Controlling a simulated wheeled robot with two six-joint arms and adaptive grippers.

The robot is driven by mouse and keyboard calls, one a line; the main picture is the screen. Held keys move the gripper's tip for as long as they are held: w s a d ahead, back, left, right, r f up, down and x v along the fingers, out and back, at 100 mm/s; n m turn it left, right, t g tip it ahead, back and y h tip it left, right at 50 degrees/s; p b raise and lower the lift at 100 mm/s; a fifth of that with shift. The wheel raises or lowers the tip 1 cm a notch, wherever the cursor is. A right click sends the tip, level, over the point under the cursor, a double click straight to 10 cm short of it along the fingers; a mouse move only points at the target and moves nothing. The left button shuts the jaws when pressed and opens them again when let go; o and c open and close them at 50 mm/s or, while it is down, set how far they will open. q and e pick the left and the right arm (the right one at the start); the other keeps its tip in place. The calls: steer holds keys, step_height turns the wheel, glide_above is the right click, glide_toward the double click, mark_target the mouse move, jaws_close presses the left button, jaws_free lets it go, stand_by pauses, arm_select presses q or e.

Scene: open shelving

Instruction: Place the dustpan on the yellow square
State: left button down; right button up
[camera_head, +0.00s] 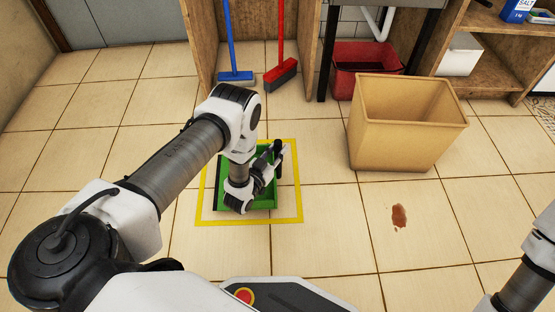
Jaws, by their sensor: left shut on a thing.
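The green dustpan (262,202) is inside the outline of the yellow square (286,221) on the tiled floor. My left gripper (277,158) is at the dustpan's upper right part, shut on it. My left wrist and forearm cover much of the dustpan, and its handle cannot be made out. I cannot tell whether the dustpan touches the floor. My right arm shows at the right edge, but its gripper is out of view.
A tan bin (402,130) stands to the right of the square, with a reddish-brown stain (399,216) in front. A blue broom (236,76), a red broom (281,74) and a red bucket (363,70) are at the back.

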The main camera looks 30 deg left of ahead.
mark_target(277, 156)
arm_select(q)
step_height(277, 156, down, 3)
steer(key=b, duration=0.2)
steer(key=shift+f+b, duration=0.15)
steer(key=shift+b, duration=0.15)
steer(key=shift+f, duration=0.2)
steer(key=c, duration=1)
jaws_free()
steer(key=shift+o, duration=0.2)
